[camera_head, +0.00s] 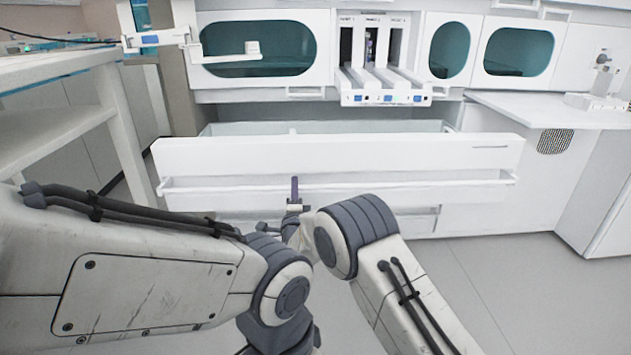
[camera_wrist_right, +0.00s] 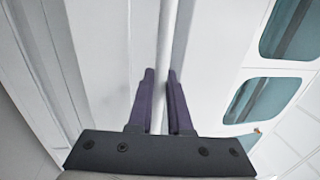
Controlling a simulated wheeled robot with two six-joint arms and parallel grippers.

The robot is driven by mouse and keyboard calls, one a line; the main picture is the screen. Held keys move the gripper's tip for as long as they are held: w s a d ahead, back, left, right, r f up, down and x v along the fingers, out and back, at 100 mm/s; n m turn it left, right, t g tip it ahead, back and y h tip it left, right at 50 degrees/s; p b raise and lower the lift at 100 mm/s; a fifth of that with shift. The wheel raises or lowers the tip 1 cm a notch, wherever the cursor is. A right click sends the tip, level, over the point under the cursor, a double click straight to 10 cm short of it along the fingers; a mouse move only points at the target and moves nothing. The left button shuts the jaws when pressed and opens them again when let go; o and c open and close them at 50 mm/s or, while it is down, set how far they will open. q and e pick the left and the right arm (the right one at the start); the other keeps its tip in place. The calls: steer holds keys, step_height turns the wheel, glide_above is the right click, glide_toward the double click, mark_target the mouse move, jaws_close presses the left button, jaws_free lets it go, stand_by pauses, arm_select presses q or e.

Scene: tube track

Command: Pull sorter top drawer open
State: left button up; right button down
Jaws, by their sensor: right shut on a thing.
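The sorter's top drawer (camera_head: 330,155) is a wide white drawer standing out from the cabinet, its open interior showing behind the front panel. A long white bar handle (camera_head: 420,184) runs across its front. My right gripper (camera_head: 294,190) is at the handle near the middle of the drawer. In the right wrist view, the two dark purple fingers (camera_wrist_right: 160,100) stand on either side of the white bar (camera_wrist_right: 165,60), shut on it. My left arm reaches in from the left, but its gripper does not show.
A lower drawer (camera_head: 420,222) sits under the pulled-out one, mostly hidden by it. A white bench (camera_head: 60,65) stands at the left. Three numbered slots (camera_head: 385,98) jut out above the drawer. Grey floor (camera_head: 500,285) is clear at the right.

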arm_select(q)
steer(key=shift+d, duration=0.4)
arm_select(e)
steer(key=shift+s+d, duration=0.15)
steer(key=shift+s, duration=0.35)
steer(key=c, duration=1.1)
jaws_free()
steer(key=shift+c, duration=0.2)
arm_select(q)
steer(key=shift+r+p, duration=1.65)
arm_select(e)
steer(key=v, duration=1)
steer(key=shift+s, duration=0.25)
steer(key=shift+f, duration=0.1)
